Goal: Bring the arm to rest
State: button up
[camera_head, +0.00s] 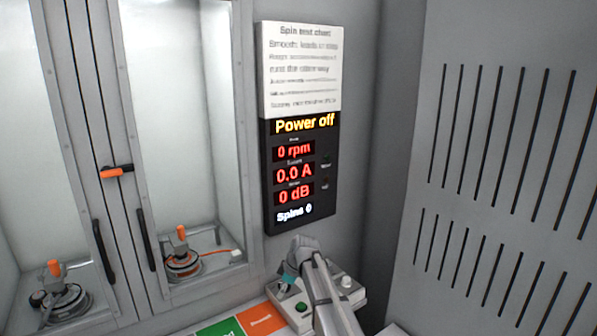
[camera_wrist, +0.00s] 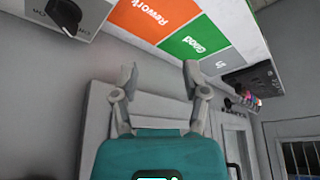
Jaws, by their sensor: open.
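My gripper (camera_wrist: 160,78) is open and empty in the wrist view, its two grey fingers apart above the teal body. In the head view my grey arm is at the bottom centre, in front of the control box, and only a small teal part shows beside it. The fingers cannot be made out there. In the wrist view an orange Rework area (camera_wrist: 152,14) and a green Good area (camera_wrist: 192,46) lie beyond the fingertips. I see nothing between the fingers.
A display (camera_head: 293,172) reads Power off, 0 rpm, 0.0 A, 0 dB. Two glazed bays at left hold motor units, one at right (camera_head: 183,262) and one at left (camera_head: 62,300). A control box (camera_head: 350,292) with buttons is close to my arm. A slotted grey panel (camera_head: 500,190) stands right.

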jog(key=s+d+m+h, duration=0.2)
jog(key=s+d+m, duration=0.6)
jog(key=s+d, duration=0.3)
jog(key=s+d+f+m+h, duration=0.1)
jog(key=s+d+m, duration=0.7)
jog(key=s, duration=0.8)
jog(key=d+h, duration=0.1)
jog(key=d, duration=0.2)
jog(key=shift+d+g+h, duration=0.25)
jog(key=shift+g+h, duration=0.05)
jog(key=shift+g, duration=0.1)
